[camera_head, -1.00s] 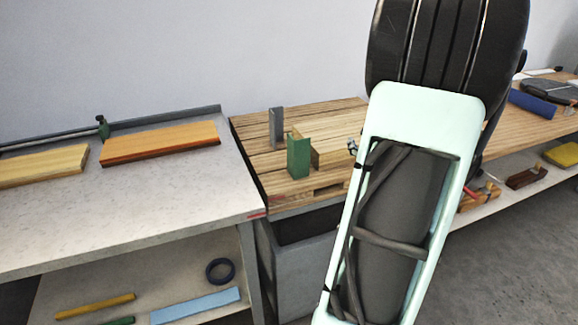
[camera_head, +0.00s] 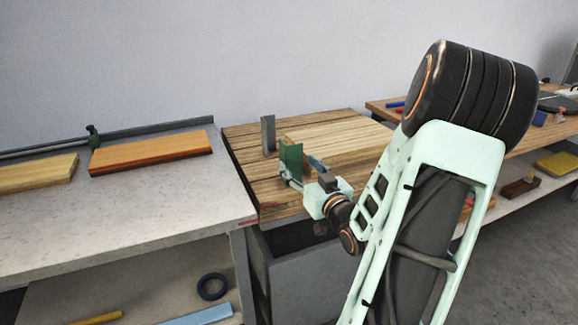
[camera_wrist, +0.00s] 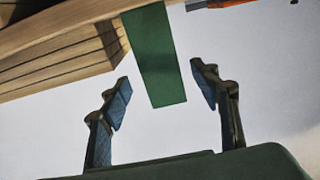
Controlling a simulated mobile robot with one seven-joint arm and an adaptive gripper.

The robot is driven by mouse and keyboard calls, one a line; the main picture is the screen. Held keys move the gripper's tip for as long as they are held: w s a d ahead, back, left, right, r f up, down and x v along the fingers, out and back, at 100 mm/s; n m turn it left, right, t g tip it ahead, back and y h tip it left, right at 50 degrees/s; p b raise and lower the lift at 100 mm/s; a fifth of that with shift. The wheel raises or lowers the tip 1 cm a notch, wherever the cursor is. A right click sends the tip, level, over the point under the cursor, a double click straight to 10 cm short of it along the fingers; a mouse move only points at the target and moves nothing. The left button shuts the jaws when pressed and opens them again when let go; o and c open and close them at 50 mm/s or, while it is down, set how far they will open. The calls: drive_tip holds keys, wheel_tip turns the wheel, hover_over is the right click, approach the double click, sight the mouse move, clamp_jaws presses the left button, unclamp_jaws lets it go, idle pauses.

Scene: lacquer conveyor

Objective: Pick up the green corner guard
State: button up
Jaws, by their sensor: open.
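The green corner guard (camera_head: 291,157) stands upright on the wooden table, against the near left end of a pale wooden block. My gripper (camera_head: 301,169) is at the guard, with its fingers open around it in the head view. In the wrist view the guard (camera_wrist: 154,56) hangs into the gap between the two blue-padded fingertips of my gripper (camera_wrist: 161,91). A clear gap shows on each side of the guard, so neither finger appears to touch it. The guard's lower part is partly hidden by my gripper in the head view.
The pale wooden block (camera_head: 335,143) lies right behind the guard, and its layered edge (camera_wrist: 70,55) is close to the left finger. A grey upright piece (camera_head: 268,134) stands behind on the table. A grey bench (camera_head: 130,210) with wooden boards is at left.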

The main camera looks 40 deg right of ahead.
sight(295, 162)
drive_tip(key=x, duration=0.4)
drive_tip(key=shift+w+f, duration=0.15)
drive_tip(key=shift+w, duration=0.1)
drive_tip(key=shift+c, duration=0.4)
drive_tip(key=c, duration=1.3)
